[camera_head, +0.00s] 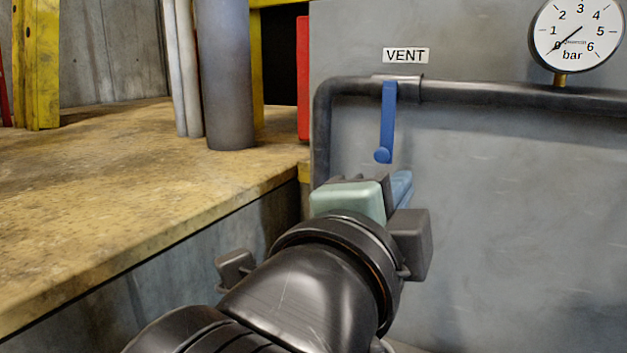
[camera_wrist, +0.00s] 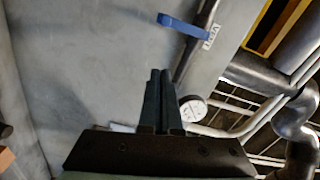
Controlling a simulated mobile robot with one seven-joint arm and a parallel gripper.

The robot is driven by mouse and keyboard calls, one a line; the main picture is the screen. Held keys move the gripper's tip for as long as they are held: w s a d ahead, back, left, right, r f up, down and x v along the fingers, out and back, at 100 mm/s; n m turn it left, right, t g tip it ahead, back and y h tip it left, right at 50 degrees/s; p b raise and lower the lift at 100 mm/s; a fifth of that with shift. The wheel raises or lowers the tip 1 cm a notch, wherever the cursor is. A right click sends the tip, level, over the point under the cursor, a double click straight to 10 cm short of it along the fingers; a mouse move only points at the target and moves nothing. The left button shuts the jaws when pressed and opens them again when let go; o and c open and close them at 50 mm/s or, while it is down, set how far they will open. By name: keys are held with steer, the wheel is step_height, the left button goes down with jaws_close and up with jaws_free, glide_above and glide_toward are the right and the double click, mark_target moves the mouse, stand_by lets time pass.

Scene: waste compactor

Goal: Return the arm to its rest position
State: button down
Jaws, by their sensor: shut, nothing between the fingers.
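My gripper (camera_head: 402,186) is at the end of my arm, in front of the grey panel and below the blue vent lever. Its fingers are mostly hidden by my wrist in the head view. In the wrist view my gripper (camera_wrist: 160,76) shows its two dark fingers pressed together with nothing between them. The blue lever (camera_head: 387,120) hangs straight down from the dark pipe under the VENT label (camera_head: 406,55). It also shows in the wrist view (camera_wrist: 185,26), beyond and apart from the fingertips.
The grey panel (camera_head: 520,220) fills the right side behind my gripper. A pressure gauge (camera_head: 578,35) stands on the pipe (camera_head: 500,94), its needle near 0. A worn yellowish ledge (camera_head: 120,205) lies to the left, with a grey column (camera_head: 226,75) on it.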

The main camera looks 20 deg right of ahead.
steer(key=s+a+r+n+t+y+p, duration=0.1)
steer(key=a+r+n+t+y+p, duration=0.5)
steer(key=a+r+n, duration=0.3)
steer(key=s+a+r+n+t+y+p, duration=0.2)
steer(key=a+r+n+t+y+p, duration=0.4)
steer(key=r+n, duration=1)
steer(key=a+t+y, duration=0.1)
steer(key=a+t, duration=0.2)
steer(key=a, duration=0.1)
steer(key=shift+a, duration=0.25)
